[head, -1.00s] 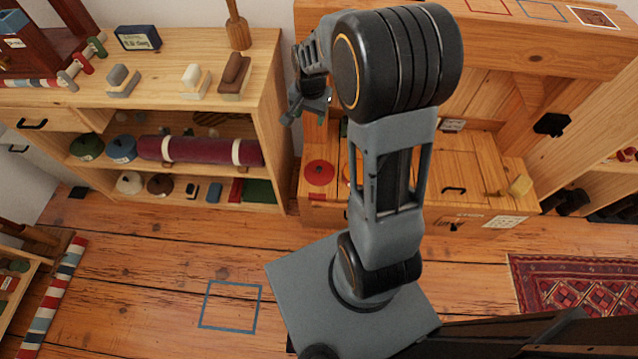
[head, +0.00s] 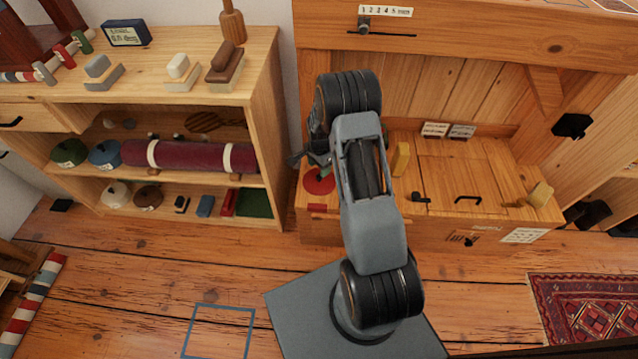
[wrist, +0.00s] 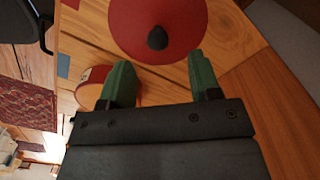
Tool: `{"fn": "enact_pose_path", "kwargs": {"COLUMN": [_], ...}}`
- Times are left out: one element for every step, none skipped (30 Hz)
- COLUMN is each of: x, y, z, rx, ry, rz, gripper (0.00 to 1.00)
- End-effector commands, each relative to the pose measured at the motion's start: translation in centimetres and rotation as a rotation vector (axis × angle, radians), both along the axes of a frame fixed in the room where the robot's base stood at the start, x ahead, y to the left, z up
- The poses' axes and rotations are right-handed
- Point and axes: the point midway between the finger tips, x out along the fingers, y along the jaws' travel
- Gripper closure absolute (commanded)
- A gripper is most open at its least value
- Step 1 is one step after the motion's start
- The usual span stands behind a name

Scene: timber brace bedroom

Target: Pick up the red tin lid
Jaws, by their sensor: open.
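The red tin lid (head: 319,181) lies flat on the left end of the low wooden chest top, beside my arm. In the wrist view the lid (wrist: 180,15) is a red disc with a dark round knob (wrist: 157,38), cut off by the top edge. My gripper (wrist: 160,72) is open, with its two green fingertips apart and nothing between them. The knob lies just beyond the gap between the fingertips, roughly centred. The fingers look apart from the lid. In the head view my arm hides most of the gripper and part of the lid's upper edge.
A red-rimmed round thing (wrist: 90,88) sits by the left finger in the wrist view. A yellow block (head: 400,159) and a dark handle (head: 468,199) are on the chest top (head: 440,183). A shelf unit (head: 272,150) stands at left. An upper wooden ledge (head: 480,38) overhangs behind.

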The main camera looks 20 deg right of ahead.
Motion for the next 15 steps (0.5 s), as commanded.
{"fn": "enact_pose_path", "kwargs": {"x": [0.0, 0.0, 0.0, 0.0, 0.0, 0.0, 0.0, 0.0, -0.1, -0.1, -0.1, -0.2, -0.2, -0.2, -0.3], "y": [0.0, 0.0, 0.0, 0.0, 0.0, 0.0, 0.0, 0.0, 0.0, 0.0, 0.0, 0.0, 0.0, 0.0, 0.0], "z": [-0.5, -0.6, -0.7, -0.8, -0.9, -1.0, -1.1, -1.2, -1.5, -1.8, -2.2, -2.6, -3.1, -3.5, -4.1], "rx": [0.000, 0.000, 0.000, 0.000, 0.000, 0.000, 0.000, 0.000, 0.000, 0.001, 0.001, 0.001, 0.000, 0.000, 0.000], "ry": [-0.001, -0.001, -0.001, -0.001, -0.001, 0.000, 0.000, 0.000, 0.001, 0.001, 0.001, 0.001, 0.001, 0.000, 0.000], "rz": [0.000, 0.001, 0.001, 0.001, 0.001, 0.001, 0.001, 0.001, 0.001, 0.001, 0.001, 0.001, 0.001, 0.001, 0.001], "gripper": [0.43, 0.43, 0.43, 0.43, 0.43, 0.43, 0.43, 0.43, 0.43, 0.43, 0.43, 0.43, 0.43, 0.43, 0.43]}}
